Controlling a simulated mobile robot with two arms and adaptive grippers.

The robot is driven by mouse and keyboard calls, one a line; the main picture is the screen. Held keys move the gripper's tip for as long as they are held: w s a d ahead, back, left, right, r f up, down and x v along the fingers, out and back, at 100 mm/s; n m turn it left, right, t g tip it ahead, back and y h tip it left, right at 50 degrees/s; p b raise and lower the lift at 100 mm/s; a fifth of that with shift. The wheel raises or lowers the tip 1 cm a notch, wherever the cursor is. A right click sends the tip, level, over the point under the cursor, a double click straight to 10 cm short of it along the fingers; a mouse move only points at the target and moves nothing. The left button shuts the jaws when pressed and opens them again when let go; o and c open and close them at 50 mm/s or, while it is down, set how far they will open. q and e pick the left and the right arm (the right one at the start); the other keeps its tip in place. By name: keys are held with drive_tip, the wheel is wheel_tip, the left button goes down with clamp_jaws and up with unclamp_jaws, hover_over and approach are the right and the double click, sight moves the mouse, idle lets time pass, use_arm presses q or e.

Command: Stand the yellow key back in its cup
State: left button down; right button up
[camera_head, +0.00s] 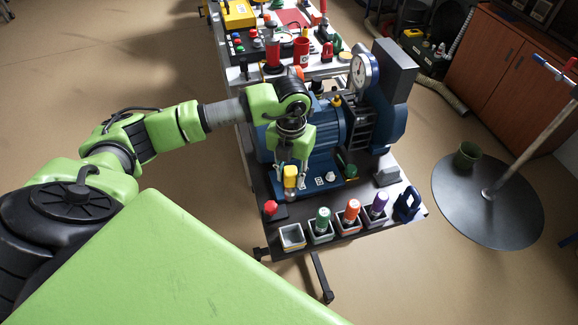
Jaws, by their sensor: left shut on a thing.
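The yellow key (290,177) has a yellow head and a grey lower part. My left gripper (291,170) points down over the front of the cart and is shut on the yellow key, just behind the row of cups. Whether the key's lower end touches anything is unclear. An empty square cup (291,237) stands at the left end of the row. To its right, the green key (322,217), the orange key (351,210) and the purple key (378,204) stand in their own cups. My right gripper is not in view.
A blue machine (330,135) with a gauge (364,70) fills the cart behind the cups. A round black base (487,205) with a pole stands right.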

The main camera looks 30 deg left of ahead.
use_arm(q)
drive_tip(key=s+d+f+b, duration=0.1)
drive_tip(key=s+d+f, duration=0.1)
drive_tip(key=s+d, duration=0.3)
drive_tip(key=s, duration=0.3)
drive_tip(key=shift+d, duration=0.4)
drive_tip(key=shift+b, duration=0.55)
idle(0.5)
idle(0.4)
drive_tip(key=shift+f+b, duration=1.45)
drive_tip(key=shift+b, duration=0.15)
drive_tip(key=shift+f+b, duration=1.5)
drive_tip(key=shift+b, duration=0.1)
drive_tip(key=c, duration=1.5)
unclamp_jaws()
